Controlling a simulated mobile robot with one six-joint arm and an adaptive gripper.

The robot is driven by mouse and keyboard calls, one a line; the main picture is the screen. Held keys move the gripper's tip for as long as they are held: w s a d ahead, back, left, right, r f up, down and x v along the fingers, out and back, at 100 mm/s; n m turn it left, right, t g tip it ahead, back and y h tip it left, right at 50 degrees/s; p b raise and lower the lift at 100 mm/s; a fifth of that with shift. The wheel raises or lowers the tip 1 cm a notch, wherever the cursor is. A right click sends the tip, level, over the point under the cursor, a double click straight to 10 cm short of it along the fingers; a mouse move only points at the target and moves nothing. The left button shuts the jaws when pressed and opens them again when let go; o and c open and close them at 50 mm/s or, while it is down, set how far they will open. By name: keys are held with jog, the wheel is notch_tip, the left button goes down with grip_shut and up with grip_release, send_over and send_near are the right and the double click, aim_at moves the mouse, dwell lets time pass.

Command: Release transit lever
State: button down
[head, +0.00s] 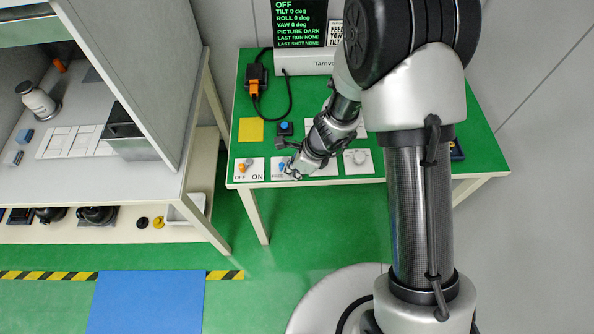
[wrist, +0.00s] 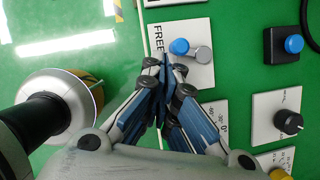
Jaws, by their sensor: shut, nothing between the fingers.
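The transit lever, with a blue knob (wrist: 180,47) on a grey body (wrist: 200,54), sits on a white plate (wrist: 187,77) whose edge reads FREE in the wrist view. In the head view the blue lever (head: 282,167) is near the table's front edge, just left of my gripper (head: 291,174). In the wrist view my gripper (wrist: 165,75) is shut and empty, its fingertips over the plate's edge beside the lever. I cannot tell whether they touch it. The rest of the plate's lettering is hidden by my fingers.
Left of it is an ON/OFF plate with an orange lever (head: 243,166). Behind stands a black box with a blue button (head: 284,128). A knob plate (head: 358,158) lies to the right. A display (head: 301,14) reads PICTURE DARK. A grey cabinet (head: 135,70) stands left.

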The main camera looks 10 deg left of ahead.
jog(key=shift+w, duration=0.15)
jog(key=shift+w+d+p, duration=0.15)
jog(key=shift+w+p, duration=0.55)
jog(key=shift+p, duration=0.05)
jog(key=shift+r, duration=0.1)
jog(key=s+p+v, duration=0.1)
jog(key=p+v, duration=0.7)
jog(key=v, duration=0.2)
jog(key=shift+w, duration=0.1)
dwell(0.3)
